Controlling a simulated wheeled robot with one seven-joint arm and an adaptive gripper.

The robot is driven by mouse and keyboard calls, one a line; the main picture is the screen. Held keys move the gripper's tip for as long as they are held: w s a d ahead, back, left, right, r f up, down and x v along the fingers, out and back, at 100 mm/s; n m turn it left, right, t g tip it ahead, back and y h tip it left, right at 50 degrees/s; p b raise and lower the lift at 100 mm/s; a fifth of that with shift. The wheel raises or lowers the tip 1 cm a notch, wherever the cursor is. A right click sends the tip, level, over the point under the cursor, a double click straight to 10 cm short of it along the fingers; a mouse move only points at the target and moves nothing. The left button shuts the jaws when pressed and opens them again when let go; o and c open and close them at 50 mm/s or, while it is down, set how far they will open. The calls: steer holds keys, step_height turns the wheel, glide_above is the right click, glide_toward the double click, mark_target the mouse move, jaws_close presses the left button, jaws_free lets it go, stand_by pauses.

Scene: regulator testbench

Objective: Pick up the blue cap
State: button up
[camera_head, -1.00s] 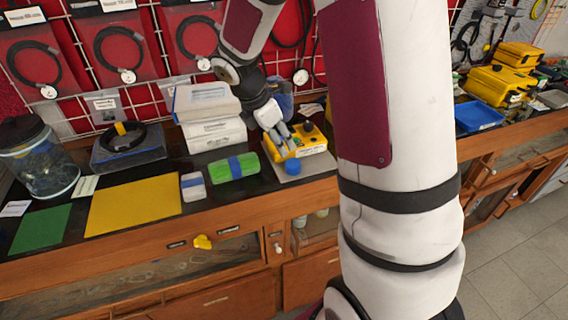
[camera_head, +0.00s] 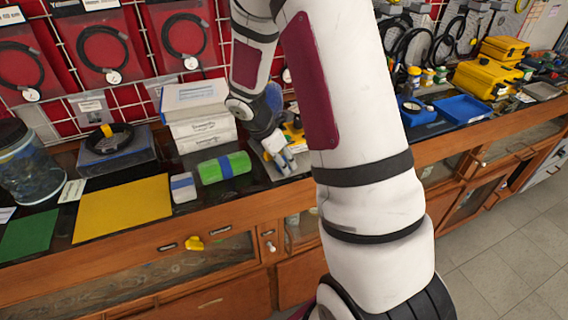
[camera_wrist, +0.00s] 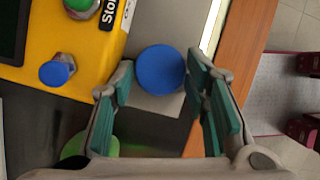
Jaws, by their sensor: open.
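The blue cap (camera_wrist: 160,69) shows in the wrist view as a round blue disc on a grey plate (camera_wrist: 150,100) beside the yellow box (camera_wrist: 70,35). My gripper (camera_wrist: 158,86) is open, with its green-padded fingers left and right of the cap's near side. I cannot tell whether they touch it or how high they are. In the head view my gripper (camera_head: 284,162) points down at the yellow box (camera_head: 297,138) and hides the cap. A smaller blue knob (camera_wrist: 55,73) sits on the yellow box.
A green roll with a blue band (camera_head: 224,168) and a small white-and-blue block (camera_head: 183,187) lie left of my gripper. Stacked white boxes (camera_head: 197,115) stand behind. The wooden bench edge (camera_wrist: 237,75) is close on the right in the wrist view. A yellow mat (camera_head: 122,208) lies further left.

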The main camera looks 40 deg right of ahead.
steer(key=c, duration=0.5)
steer(key=shift+r, duration=0.1)
